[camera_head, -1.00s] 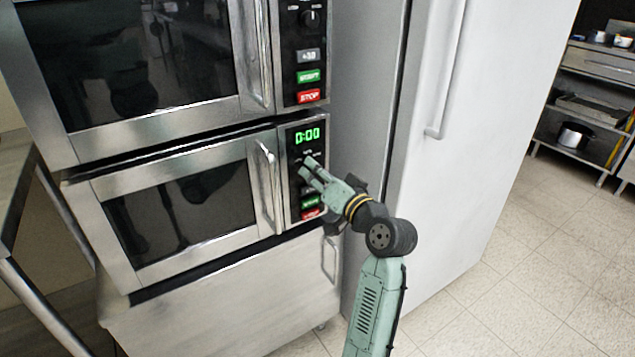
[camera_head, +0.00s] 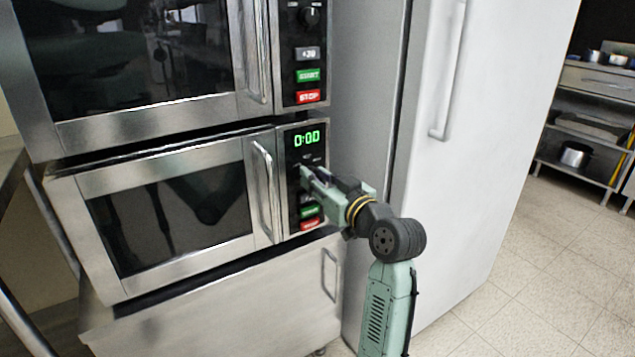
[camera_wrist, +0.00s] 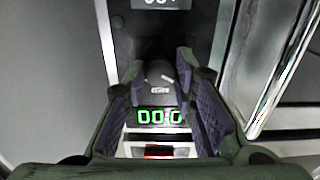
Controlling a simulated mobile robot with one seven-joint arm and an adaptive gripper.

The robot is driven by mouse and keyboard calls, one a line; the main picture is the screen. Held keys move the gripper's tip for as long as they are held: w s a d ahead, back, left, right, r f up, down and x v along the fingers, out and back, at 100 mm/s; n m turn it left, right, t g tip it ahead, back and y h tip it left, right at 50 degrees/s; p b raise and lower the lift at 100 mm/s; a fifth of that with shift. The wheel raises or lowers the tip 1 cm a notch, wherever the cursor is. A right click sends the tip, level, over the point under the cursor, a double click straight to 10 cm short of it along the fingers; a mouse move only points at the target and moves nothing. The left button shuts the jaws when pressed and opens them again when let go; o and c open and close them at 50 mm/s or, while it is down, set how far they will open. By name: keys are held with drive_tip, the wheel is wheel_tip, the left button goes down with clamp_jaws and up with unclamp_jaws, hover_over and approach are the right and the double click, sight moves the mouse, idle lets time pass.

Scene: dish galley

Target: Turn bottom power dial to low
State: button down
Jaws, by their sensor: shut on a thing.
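The lower microwave (camera_head: 165,205) has a black control panel with a green 0:00 display (camera_head: 306,139). Its bottom power dial (camera_wrist: 158,76) shows as a dark round knob between my fingertips in the wrist view, which sees the panel upside down. The dial's setting is not readable. In the head view my gripper (camera_head: 305,173) reaches in from the right, its fingertips at the panel just below the display, and covers the dial. My gripper (camera_wrist: 159,74) is shut on the dial, one finger on each side.
The upper microwave (camera_head: 140,116) has its own dial (camera_head: 310,16) above. The lower door handle (camera_head: 265,190) stands out just left of the panel. Green and red buttons (camera_head: 311,225) lie under my gripper. A white fridge (camera_head: 445,190) stands close on the right.

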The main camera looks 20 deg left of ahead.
idle(0.4)
drive_tip(key=c, duration=1.3)
unclamp_jaws()
drive_tip(key=shift+d, duration=0.1)
drive_tip(key=v, duration=1.2)
